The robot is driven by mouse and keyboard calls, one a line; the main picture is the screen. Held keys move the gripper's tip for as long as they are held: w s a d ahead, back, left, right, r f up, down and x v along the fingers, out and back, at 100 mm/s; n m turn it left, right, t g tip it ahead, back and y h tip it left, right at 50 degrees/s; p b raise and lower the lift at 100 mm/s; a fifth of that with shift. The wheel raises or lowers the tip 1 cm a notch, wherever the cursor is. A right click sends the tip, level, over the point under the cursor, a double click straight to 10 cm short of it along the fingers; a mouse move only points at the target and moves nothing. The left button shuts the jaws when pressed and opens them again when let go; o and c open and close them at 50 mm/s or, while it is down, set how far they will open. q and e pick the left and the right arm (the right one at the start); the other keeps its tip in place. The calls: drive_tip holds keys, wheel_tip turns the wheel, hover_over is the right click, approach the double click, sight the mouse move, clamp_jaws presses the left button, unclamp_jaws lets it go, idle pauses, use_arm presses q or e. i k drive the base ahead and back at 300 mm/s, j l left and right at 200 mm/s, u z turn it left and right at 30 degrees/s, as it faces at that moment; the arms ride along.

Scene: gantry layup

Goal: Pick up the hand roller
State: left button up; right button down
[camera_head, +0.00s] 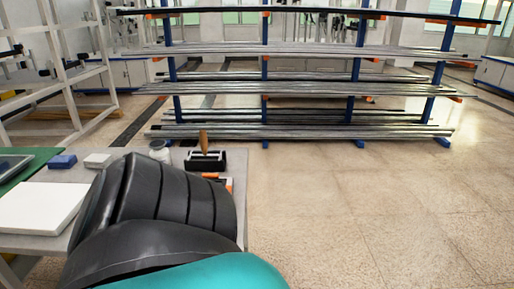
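The hand roller (205,160) stands at the far right corner of the grey table, with a black roller body and a brown wooden handle pointing up. A dark, ribbed part and a teal part, which look like my own arm, fill the lower middle of the picture in front of it. They hide much of the table's right side. Neither of my grippers shows in the head view.
On the table (95,175) are a white block (42,207), a blue block (62,162), a small white block (97,160), a jar (159,151) and an orange item (227,184), partly hidden. A rack of long bars (310,90) stands behind. The floor (400,200) at right is clear.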

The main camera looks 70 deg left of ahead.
sight(203, 136)
drive_tip(key=i+u, duration=0.15)
drive_tip(key=i, duration=0.25)
drive_tip(key=i+l+u, duration=0.15)
drive_tip(key=i, duration=0.2)
drive_tip(key=i+l+u, duration=0.2)
drive_tip(key=i, duration=0.2)
drive_tip(key=i+j+u, duration=0.1)
drive_tip(key=i+u, duration=0.15)
drive_tip(key=u, duration=0.15)
drive_tip(key=i+u, duration=0.55)
drive_tip(key=u, duration=0.2)
drive_tip(key=i+j+u, duration=0.1)
drive_tip(key=i+u, duration=0.15)
drive_tip(key=u, duration=0.15)
drive_tip(key=i+u, duration=0.2)
drive_tip(key=u, duration=0.25)
drive_tip(key=i+u, duration=0.25)
drive_tip(key=u, duration=0.15)
